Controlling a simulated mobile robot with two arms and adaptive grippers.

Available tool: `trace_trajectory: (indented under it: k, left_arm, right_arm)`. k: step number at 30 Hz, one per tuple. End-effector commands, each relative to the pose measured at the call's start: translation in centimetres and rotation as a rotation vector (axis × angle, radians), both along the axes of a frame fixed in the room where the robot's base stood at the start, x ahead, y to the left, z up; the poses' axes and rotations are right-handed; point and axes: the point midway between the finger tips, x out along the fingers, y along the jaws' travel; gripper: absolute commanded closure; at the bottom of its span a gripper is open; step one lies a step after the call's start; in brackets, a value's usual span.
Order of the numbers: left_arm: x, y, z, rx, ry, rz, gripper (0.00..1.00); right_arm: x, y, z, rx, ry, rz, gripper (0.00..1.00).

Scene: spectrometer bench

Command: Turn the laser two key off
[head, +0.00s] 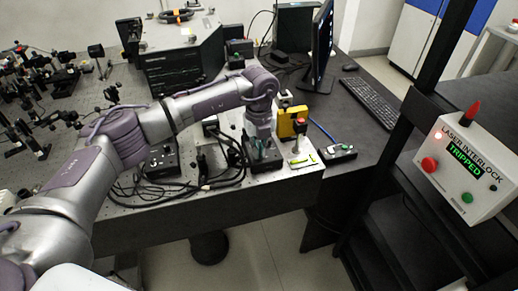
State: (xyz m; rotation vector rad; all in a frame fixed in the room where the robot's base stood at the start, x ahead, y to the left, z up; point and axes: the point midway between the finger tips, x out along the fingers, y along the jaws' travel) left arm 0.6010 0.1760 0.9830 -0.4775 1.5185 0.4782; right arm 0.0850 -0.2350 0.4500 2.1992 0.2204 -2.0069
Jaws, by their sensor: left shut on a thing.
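My left gripper (261,143) points down over a small black control box (266,165) near the front edge of the bench. It is shut on what looks like the key on that box's top. The fingers hide most of the key, so its angle cannot be read. A green detail shows beside the fingertips. Any label saying which laser the box belongs to is too small to read. My right gripper is out of view.
Monitor (321,45) and keyboard (369,102) lie behind.

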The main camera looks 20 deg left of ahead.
Motion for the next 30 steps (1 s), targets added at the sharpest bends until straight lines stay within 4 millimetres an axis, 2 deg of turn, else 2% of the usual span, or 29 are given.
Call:
trace_trajectory:
  k: [7, 8, 9, 12, 23, 26, 30]
  left_arm:
    - [0.1, 0.0, 0.2, -0.001, -0.004, 0.002, 1.00]
    - [0.1, 0.0, 0.2, -0.001, -0.004, 0.001, 0.88]
    - [0.1, 0.0, 0.1, -0.001, -0.004, 0.001, 0.81]
    - [0.1, 0.0, 0.1, 0.000, -0.003, 0.001, 0.68]
    - [0.1, 0.0, 0.6, 0.000, -0.002, -0.001, 0.68]
    - [0.1, 0.0, 1.9, -0.002, -0.005, -0.001, 0.68]
    - [0.2, 0.0, 4.8, 0.000, -0.006, -0.001, 0.68]
  right_arm:
    - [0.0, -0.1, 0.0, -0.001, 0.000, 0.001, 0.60]
    - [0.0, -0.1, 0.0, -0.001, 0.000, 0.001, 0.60]
    - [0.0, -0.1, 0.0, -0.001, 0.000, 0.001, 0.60]
    - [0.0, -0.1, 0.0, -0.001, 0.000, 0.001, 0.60]
    - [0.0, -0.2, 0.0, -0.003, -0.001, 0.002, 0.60]
    - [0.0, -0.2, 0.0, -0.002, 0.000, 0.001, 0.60]
    - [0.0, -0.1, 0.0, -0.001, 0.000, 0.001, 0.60]
